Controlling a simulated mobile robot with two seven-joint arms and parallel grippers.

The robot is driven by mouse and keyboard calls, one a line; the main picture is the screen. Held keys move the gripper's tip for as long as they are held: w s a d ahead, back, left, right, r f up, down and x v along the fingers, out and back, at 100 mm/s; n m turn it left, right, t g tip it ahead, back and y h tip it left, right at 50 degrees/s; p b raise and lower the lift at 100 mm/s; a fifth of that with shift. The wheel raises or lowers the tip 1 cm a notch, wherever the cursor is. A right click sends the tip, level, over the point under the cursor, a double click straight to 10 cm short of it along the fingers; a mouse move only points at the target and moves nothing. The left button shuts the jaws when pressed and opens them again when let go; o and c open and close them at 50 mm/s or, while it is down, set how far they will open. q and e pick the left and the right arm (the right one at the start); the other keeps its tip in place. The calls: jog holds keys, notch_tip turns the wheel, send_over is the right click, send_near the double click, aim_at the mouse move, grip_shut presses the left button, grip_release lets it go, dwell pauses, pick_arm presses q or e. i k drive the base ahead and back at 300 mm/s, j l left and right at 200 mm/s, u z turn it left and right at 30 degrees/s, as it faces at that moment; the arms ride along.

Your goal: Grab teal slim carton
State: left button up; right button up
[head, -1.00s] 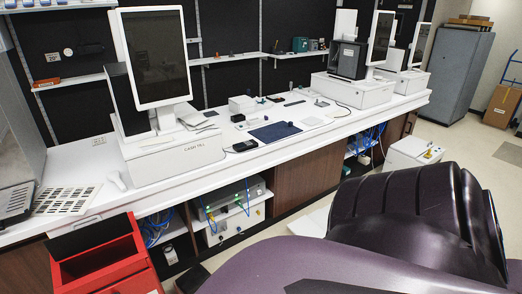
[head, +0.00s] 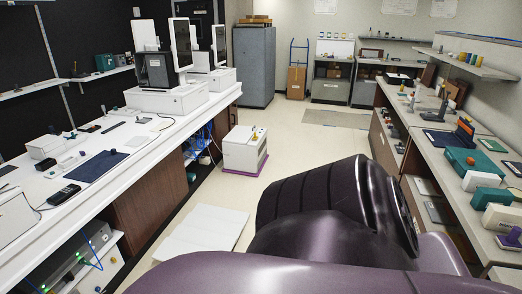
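I cannot tell for sure which thing is the teal slim carton. A teal box (head: 470,163) lies on the right counter, and a smaller teal item (head: 490,197) sits nearer on the same counter, beside a pale one. Another small teal box (head: 105,62) stands on the wall shelf at the left. Neither of my grippers shows in the head view. A large purple and black part of my own body fills the bottom middle and hides the floor there.
The long white till counter (head: 130,170) runs along the left. A white low cabinet (head: 244,150) stands on the floor beside it. A white flat panel (head: 205,229) lies on the floor. A grey locker (head: 254,65) stands at the back.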

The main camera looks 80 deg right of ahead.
aim_at(482, 197)
jog(key=z, duration=4.15)
jog(key=i+j, duration=0.65)
jog(key=i+j+u, duration=0.15)
jog(key=i+j, duration=0.5)
jog(key=i+l, duration=0.15)
jog(key=i, duration=0.15)
jog(key=i+l, duration=0.15)
jog(key=i, duration=0.15)
jog(key=i+j+u, duration=0.05)
